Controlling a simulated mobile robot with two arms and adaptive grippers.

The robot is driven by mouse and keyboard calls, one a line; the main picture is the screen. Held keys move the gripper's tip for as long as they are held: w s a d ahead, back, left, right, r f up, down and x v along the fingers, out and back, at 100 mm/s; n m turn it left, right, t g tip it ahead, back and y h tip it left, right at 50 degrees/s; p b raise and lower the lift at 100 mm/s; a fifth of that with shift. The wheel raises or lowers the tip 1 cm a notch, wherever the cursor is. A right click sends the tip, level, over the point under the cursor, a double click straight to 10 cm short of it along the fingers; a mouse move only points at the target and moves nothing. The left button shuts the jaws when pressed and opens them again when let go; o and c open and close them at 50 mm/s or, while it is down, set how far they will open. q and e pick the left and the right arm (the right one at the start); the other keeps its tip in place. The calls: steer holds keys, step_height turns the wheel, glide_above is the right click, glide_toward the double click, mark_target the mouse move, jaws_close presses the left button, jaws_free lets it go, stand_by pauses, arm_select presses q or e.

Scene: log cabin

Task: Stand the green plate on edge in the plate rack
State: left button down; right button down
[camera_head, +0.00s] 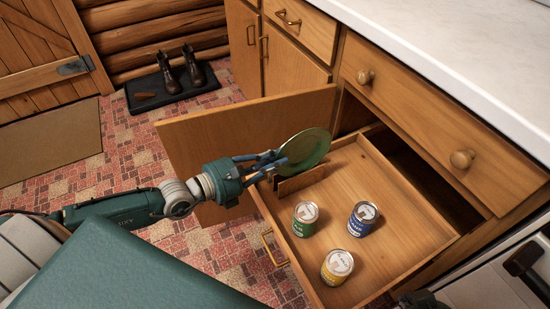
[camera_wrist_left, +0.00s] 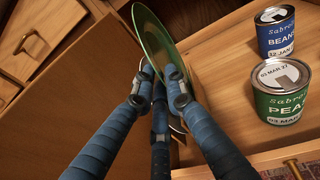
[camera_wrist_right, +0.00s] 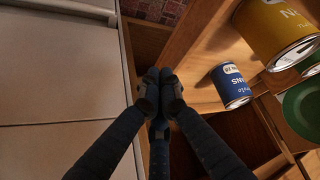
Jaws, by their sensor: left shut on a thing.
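The green plate (camera_head: 306,150) is held on edge, tilted, over the back left corner of the open drawer (camera_head: 390,183). My left gripper (camera_head: 271,164) is shut on its rim; the left wrist view shows the plate (camera_wrist_left: 152,40) between the fingers (camera_wrist_left: 160,82). A low wooden piece, apparently the plate rack (camera_head: 300,181), stands in the drawer just below the plate. I cannot tell whether the plate touches it. My right gripper (camera_wrist_right: 160,90) has its fingertips together with nothing visible between them. The right wrist view shows the plate (camera_wrist_right: 301,108) at its right edge.
An open cabinet door (camera_head: 210,140) is behind my left gripper. The white counter (camera_head: 450,50) overhangs at right.

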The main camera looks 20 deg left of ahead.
arm_select(q)
steer(key=shift+f+b, duration=0.25)
steer(key=shift+b, duration=0.05)
arm_select(e)
steer(key=shift+w+a+r+t+y+b, duration=0.15)
steer(key=shift+w+a+r+t, duration=0.25)
steer(key=shift+w, duration=0.55)
steer(key=shift+w+a+r+t+y+b, duration=0.1)
steer(key=shift+w+a+r+t, duration=0.1)
steer(key=shift+w+r+t, duration=0.6)
steer(key=shift+w+a+r+t+y+b, duration=0.1)
steer(key=shift+w+a+r+t+y, duration=0.2)
steer(key=shift+w, duration=0.85)
arm_select(q)
step_height(320, 180, down, 4)
steer(key=b, duration=0.3)
steer(key=shift+r, duration=0.15)
arm_select(e)
steer(key=w+a+r+t+y, duration=0.1)
steer(key=w+r+t, duration=0.3)
steer(key=r, duration=0.4)
steer(key=w+a+r+t+y, duration=0.1)
steer(key=w+a+r+t, duration=0.2)
steer(key=r, duration=0.4)
steer(key=shift+w+a+r+t, duration=0.15)
steer(key=shift+w+r+t, duration=0.25)
steer(key=shift+t, duration=0.2)
steer(key=shift+f, duration=0.1)
